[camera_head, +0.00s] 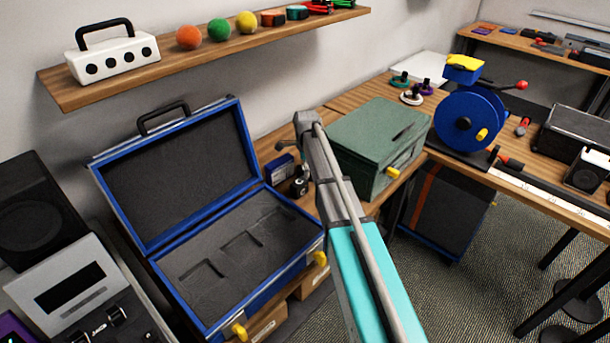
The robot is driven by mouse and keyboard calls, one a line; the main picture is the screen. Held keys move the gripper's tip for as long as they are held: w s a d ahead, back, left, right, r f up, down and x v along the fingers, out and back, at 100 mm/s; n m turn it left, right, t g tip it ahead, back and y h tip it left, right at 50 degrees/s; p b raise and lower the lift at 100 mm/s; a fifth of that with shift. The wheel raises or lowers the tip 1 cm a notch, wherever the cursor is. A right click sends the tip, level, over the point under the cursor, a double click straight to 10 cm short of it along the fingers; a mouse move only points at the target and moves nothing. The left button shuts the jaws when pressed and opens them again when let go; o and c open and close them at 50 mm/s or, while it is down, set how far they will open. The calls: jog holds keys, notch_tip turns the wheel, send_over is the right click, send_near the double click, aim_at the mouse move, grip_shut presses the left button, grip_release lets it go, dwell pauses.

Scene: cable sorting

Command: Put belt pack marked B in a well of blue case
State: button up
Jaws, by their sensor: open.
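The blue case (215,317) stands open at the lower left, its lid (185,175) tilted back. Its dark foam floor has two outlined wells, a nearer-left one (203,270) and a right one (242,242); both look empty. A small blue and dark box (280,170) sits on the wood surface just right of the case; it may be a belt pack, but no letter B is readable.
A short black cylinder (299,187) stands beside the small box. A green case (375,135) is close on the right. A shelf (200,52) with a white box and balls hangs above. A blue reel (467,122) stands farther right. Black and grey equipment (70,285) crowds the left.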

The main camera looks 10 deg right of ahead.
jog(key=shift+c, duration=0.2)
grip_shut()
dwell(0.4)
jog(key=shift+r, duration=0.15)
notch_tip(320, 180, up, 3)
jog(key=p, duration=0.3)
jog(key=s+r+p, duration=0.9)
jog(key=s+p, duration=0.1)
jog(key=s, duration=0.4)
jog(key=shift+r, duration=0.35)
